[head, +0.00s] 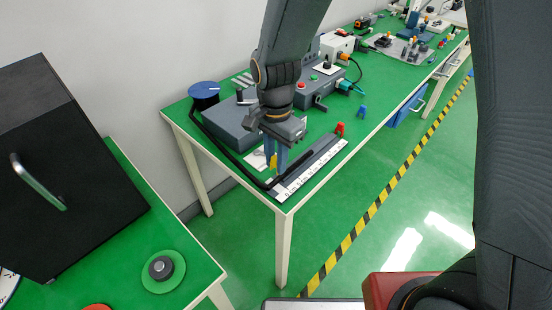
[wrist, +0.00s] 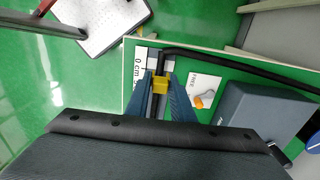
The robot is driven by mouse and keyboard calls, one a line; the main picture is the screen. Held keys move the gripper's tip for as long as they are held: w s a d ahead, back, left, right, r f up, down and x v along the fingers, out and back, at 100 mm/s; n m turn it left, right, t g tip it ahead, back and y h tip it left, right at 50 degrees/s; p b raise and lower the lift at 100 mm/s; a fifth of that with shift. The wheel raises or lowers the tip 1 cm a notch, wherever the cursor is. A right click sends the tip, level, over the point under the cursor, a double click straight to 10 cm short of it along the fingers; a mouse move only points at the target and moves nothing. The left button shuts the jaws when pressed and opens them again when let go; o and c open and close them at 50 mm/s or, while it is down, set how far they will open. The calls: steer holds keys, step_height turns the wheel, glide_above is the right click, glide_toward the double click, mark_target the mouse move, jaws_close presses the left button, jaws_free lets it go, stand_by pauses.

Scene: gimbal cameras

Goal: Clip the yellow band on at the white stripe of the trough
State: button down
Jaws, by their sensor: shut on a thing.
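My gripper (head: 277,160) is over the near end of the green table, its fingers pointing down. It is shut on the yellow band (wrist: 160,84), which sits between the two blue fingertips in the wrist view. The band also shows as a small yellow patch in the head view (head: 273,162). A black cable (wrist: 200,54) runs under and beside the fingers, along the trough (head: 311,163) with a white ruler strip. I cannot tell whether the band touches the cable or trough.
A blue spool (head: 204,92) stands at the table's back left, near a grey box (head: 228,122). A red clip (head: 340,129) stands by the trough's far end, and a blue clip (head: 362,112) beyond it. A white card with an orange item (wrist: 204,98) lies near the gripper.

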mark_target(276, 180)
steer(key=shift+f+b, duration=0.55)
steer(key=shift+f, duration=0.75)
steer(key=shift+p, duration=0.95)
stand_by(0.8)
steer(key=shift+f+b, duration=0.7)
steer(key=shift+f, duration=1.1)
steer(key=c, duration=1.5)
jaws_free()
steer(key=shift+o, duration=0.2)
steer(key=shift+r, duration=0.1)
steer(key=shift+r+b, duration=0.45)
steer(key=shift+r, duration=3.45)
